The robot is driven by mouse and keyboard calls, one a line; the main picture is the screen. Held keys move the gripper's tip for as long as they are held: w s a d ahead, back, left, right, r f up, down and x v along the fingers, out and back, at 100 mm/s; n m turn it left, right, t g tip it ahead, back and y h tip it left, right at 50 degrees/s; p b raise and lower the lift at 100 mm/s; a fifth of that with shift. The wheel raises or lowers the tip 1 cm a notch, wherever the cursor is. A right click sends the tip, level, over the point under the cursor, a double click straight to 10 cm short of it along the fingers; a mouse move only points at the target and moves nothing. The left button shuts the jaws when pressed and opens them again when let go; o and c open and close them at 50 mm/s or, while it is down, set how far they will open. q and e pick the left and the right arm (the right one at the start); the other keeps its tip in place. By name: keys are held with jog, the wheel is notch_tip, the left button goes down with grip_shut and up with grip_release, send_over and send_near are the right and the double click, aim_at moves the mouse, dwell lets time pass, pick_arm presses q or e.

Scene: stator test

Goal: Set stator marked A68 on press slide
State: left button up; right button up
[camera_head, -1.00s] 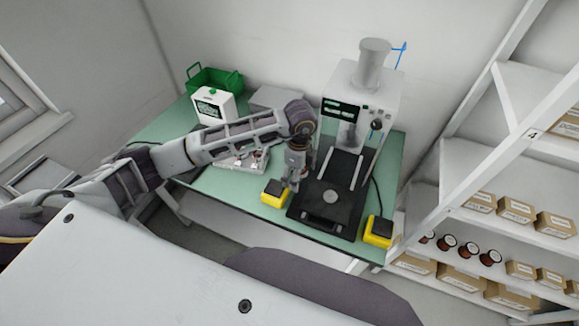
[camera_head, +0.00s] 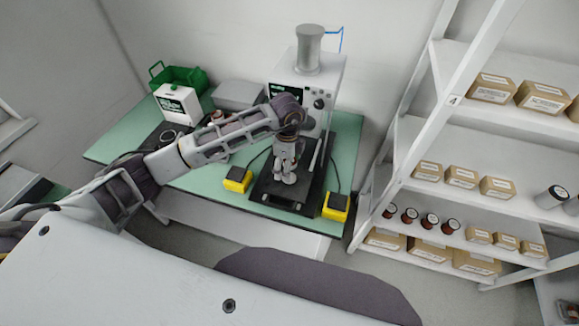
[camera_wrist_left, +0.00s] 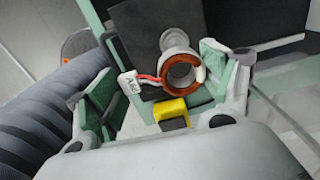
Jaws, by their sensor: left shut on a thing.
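My left gripper (camera_head: 286,177) is over the black base of the press (camera_head: 313,77), in front of its column. In the left wrist view my left gripper (camera_wrist_left: 165,85) is shut on a stator (camera_wrist_left: 182,72), a ring with copper-coloured windings. A red lead runs from it to a white tag (camera_wrist_left: 129,83); the tag's mark starts with A, and the rest is too small to read surely. The press slide is mostly hidden behind the gripper in the head view; the black base (camera_head: 268,189) shows around it. I cannot tell whether the stator touches the slide. My right gripper is not in view.
Yellow button boxes stand left (camera_head: 237,180) and right (camera_head: 336,206) of the press base. A green crate (camera_head: 178,78), a white device (camera_head: 179,104) and a grey box (camera_head: 238,95) stand on the green table (camera_head: 112,146). Shelves with cartons (camera_head: 463,177) are at right.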

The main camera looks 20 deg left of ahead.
aim_at(286, 185)
pick_arm(q)
jog(key=shift+w, duration=0.2)
jog(key=shift+a, duration=0.15)
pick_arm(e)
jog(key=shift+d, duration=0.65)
pick_arm(q)
jog(key=shift+f, duration=0.1)
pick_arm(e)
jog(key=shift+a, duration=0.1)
pick_arm(q)
jog(key=shift+f, duration=0.1)
jog(key=shift+f+b, duration=0.45)
jog(key=shift+f, duration=0.1)
jog(key=shift+f+b, duration=0.75)
jog(key=shift+f, duration=0.55)
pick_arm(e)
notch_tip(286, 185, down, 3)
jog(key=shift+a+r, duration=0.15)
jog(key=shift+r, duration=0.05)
